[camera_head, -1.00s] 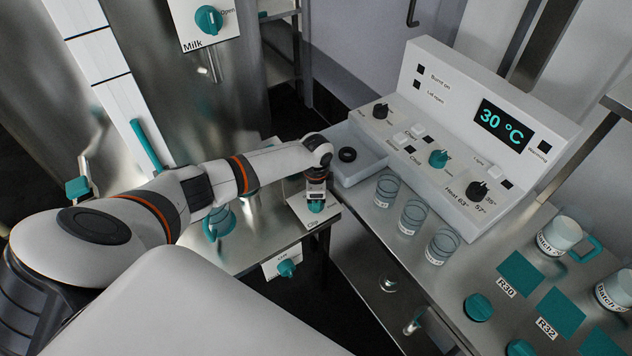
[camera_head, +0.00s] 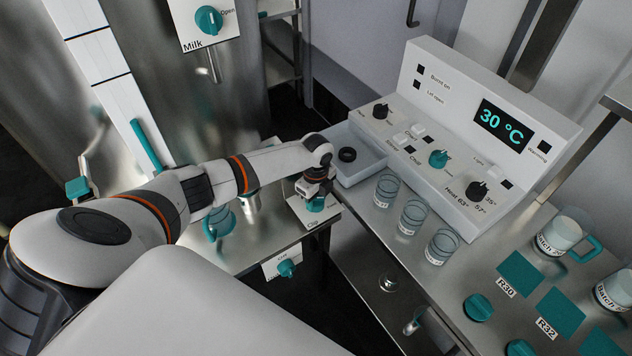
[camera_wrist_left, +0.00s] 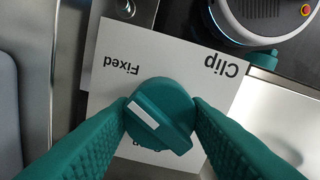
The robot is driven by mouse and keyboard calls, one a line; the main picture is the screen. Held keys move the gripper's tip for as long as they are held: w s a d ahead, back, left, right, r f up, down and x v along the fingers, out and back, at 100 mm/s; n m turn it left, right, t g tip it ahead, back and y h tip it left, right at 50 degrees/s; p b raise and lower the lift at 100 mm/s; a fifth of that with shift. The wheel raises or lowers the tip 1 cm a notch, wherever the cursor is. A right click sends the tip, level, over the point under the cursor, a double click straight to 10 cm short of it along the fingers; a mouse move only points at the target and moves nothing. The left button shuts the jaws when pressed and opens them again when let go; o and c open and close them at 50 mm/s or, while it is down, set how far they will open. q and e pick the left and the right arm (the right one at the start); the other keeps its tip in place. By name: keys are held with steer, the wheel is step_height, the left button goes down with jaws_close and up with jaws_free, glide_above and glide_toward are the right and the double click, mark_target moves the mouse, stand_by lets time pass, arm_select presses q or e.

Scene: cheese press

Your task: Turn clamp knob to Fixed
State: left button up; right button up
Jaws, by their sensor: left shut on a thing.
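The teal clamp knob (camera_wrist_left: 172,98) sits on a white plate (camera_wrist_left: 105,85) printed "Clip" and "Fixed". In the left wrist view the lettering is upside down. The knob's white mark (camera_wrist_left: 143,113) is on its left side, below and to the right of the "Fixed" label. Another label below the knob is mostly hidden. My left gripper (camera_wrist_left: 160,120) is shut on the knob, one teal finger on each side. In the head view the knob (camera_head: 315,206) shows under my left gripper (camera_head: 317,197), partly covered. My right gripper is not in view.
A white control console (camera_head: 440,150) stands to the right, with glass beakers (camera_head: 413,216) before it. A second plate with a teal knob (camera_head: 286,268) is on the bench's front. A teal-handled jug (camera_head: 218,224) stands left of the clamp plate.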

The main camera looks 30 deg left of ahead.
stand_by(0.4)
arm_select(q)
steer(key=o, duration=1)
step_height(320, 180, up, 12)
stand_by(0.4)
